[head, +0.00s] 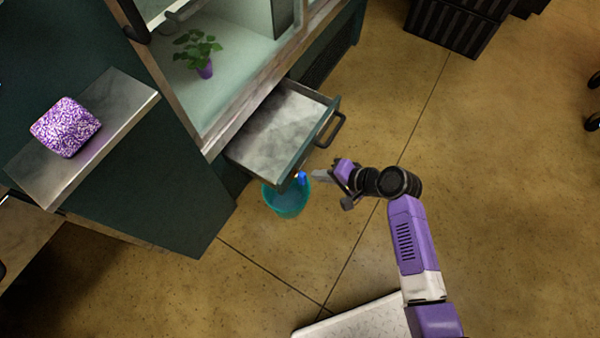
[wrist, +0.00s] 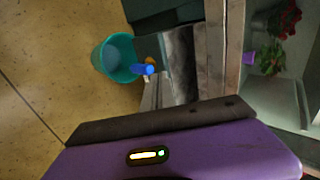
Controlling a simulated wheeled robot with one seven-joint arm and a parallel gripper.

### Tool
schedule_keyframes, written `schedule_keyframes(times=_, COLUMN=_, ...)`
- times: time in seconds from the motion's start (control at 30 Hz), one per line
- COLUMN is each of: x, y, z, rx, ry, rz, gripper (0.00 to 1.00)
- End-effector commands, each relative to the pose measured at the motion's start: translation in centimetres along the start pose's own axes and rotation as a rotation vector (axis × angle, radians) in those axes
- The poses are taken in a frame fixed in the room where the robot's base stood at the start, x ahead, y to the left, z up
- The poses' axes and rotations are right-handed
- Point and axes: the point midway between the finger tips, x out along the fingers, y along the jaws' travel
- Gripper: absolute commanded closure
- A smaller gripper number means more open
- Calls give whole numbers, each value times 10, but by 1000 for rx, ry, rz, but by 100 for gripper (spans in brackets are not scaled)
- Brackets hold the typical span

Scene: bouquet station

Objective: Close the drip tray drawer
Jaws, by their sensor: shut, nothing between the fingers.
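The drip tray drawer (head: 277,131) stands pulled out of the dark green cabinet, with a grey metal inside and a dark bar handle (head: 330,129) on its front. In the wrist view the drawer (wrist: 180,62) shows right of centre. My gripper (head: 320,175) is shut and empty. It is near the drawer's front, on the lower right side of the handle in the head view, and appears apart from it. In the wrist view a grey finger of my gripper (wrist: 157,92) overlaps the drawer's edge, so contact cannot be told there.
A teal bucket (head: 284,203) stands on the floor below the drawer's near corner; a small blue object (head: 302,179) is at its rim. A potted plant (head: 199,50) stands inside the cabinet. A purple patterned block (head: 66,127) rests on a side shelf.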

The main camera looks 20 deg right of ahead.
Motion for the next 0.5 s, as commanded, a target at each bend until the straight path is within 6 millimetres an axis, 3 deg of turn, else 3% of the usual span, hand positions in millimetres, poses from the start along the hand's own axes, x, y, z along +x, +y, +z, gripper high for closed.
schedule_keyframes(times=0.17, x=13, y=2, z=3, rx=13, ry=-12, rz=5, gripper=100)
schedule_keyframes(times=0.5, x=72, y=3, z=4, rx=10, ry=-12, rz=6, gripper=100)
